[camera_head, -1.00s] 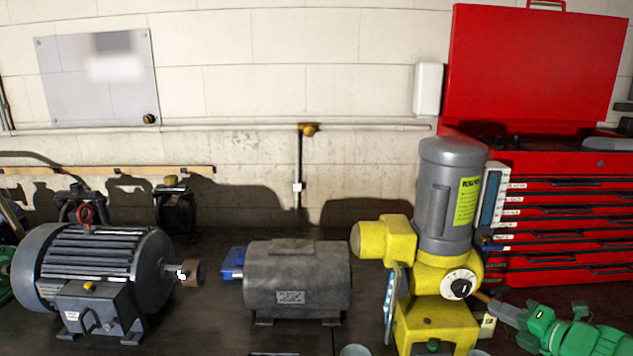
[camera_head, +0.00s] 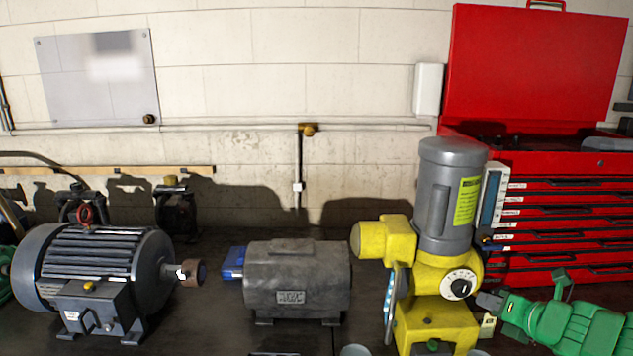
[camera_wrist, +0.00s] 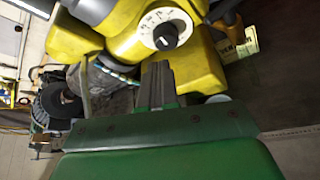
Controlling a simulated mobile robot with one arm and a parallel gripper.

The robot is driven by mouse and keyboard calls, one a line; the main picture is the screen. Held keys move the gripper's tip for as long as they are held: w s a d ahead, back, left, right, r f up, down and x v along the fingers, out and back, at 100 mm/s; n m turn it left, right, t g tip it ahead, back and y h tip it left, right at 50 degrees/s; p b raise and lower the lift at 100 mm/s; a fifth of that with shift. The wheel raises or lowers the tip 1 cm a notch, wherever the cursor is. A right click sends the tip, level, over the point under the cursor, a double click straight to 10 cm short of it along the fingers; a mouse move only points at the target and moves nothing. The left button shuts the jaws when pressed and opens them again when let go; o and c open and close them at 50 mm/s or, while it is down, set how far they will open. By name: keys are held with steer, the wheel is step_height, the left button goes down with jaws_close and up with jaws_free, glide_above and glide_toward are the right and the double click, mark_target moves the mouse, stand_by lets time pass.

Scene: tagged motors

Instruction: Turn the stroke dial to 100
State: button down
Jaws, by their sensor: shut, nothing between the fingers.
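The stroke dial (camera_head: 460,284) is a white round scale with a black knob on the front of the yellow pump (camera_head: 436,325) with a grey upright motor. In the wrist view the dial (camera_wrist: 166,30) shows printed marks around its black knob, too small to read surely. My green gripper (camera_head: 482,299) is in from the right, its tip just right of and a little below the dial. In the wrist view the dark fingers (camera_wrist: 157,82) are together, empty, and point toward the dial, with a visible gap to the knob.
A yellow tag (camera_head: 487,326) hangs at the pump's right side, close to my gripper. A grey motor (camera_head: 296,280) and a larger dark motor (camera_head: 95,275) stand to the left. A red tool chest (camera_head: 555,230) stands behind on the right.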

steer(key=shift+w+a, duration=0.1)
steer(key=shift+w, duration=3.35)
steer(key=shift+d+f, duration=0.35)
steer(key=shift+d, duration=0.35)
steer(key=shift+d+r, duration=0.2)
steer(key=shift+r, duration=0.15)
steer(key=s, duration=0.6)
